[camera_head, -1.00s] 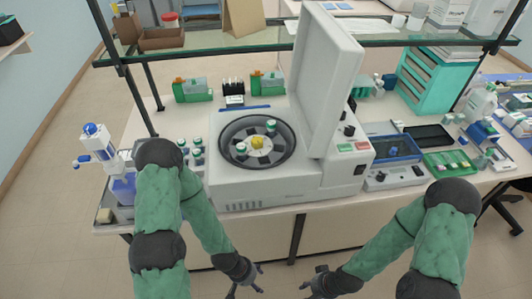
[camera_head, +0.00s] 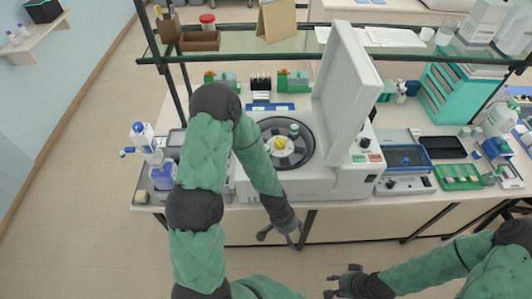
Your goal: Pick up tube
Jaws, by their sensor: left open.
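A tube with a green cap (camera_head: 294,129) stands in the round rotor (camera_head: 300,155) of the open white centrifuge, near the yellow hub (camera_head: 280,143). My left arm crosses in front of the rotor's left side and the bench left of the centrifuge, hiding what is there. My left gripper (camera_head: 281,239) is open and empty, in front of the bench's front edge and below the centrifuge, apart from any tube. My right gripper (camera_head: 332,285) is low in front of the bench, with its fingers apart and nothing between them.
The raised centrifuge lid (camera_head: 347,85) stands right of the rotor. A glass shelf (camera_head: 300,47) spans above the bench. A blue-framed device (camera_head: 404,158) and a green tray (camera_head: 458,177) are to the right. The floor before the bench is free.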

